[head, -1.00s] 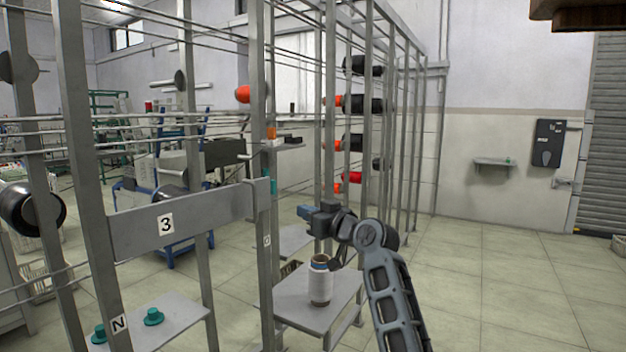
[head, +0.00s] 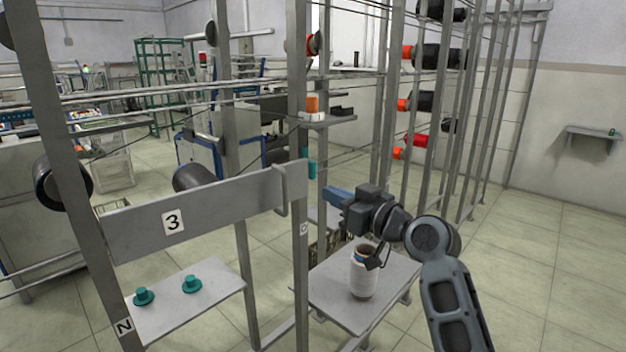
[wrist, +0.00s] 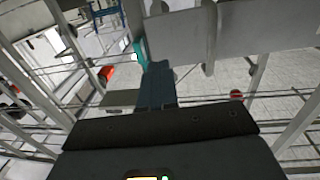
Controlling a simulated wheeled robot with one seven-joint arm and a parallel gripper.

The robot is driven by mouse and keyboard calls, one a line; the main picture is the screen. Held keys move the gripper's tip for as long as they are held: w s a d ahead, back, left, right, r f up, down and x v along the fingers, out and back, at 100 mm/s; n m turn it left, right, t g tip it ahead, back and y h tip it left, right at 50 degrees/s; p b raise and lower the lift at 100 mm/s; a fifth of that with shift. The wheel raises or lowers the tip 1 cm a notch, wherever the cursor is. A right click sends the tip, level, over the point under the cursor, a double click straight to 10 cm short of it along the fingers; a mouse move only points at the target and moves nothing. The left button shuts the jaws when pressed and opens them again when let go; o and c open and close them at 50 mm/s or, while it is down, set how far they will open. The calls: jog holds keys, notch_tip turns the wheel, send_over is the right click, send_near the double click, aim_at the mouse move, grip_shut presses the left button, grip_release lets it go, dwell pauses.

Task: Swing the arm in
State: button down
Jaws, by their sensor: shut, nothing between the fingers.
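My gripper (head: 330,192) has blue fingers, pressed shut with nothing between them. It points left, above the low grey shelf and beside the upright post that ends the grey bar (head: 140,232) marked 3. In the wrist view the shut blue fingers (wrist: 158,72) point toward a grey plate (wrist: 180,36), with a small teal piece (wrist: 139,53) near their tips. I cannot tell whether my fingers touch anything.
A white cone of thread (head: 363,278) stands on the low shelf (head: 325,295) just below my gripper. Two teal knobs (head: 191,285) sit on a grey shelf (head: 205,312) at left. Frame posts and thin wires crowd the left and middle. Floor (head: 550,270) is clear at right.

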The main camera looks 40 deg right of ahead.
aim_at(301, 181)
jog(key=w+p, duration=0.1)
jog(key=w, duration=0.6)
jog(key=shift+w+d+p, duration=0.1)
jog(key=shift+d+p, duration=0.05)
jog(key=shift+p, duration=0.2)
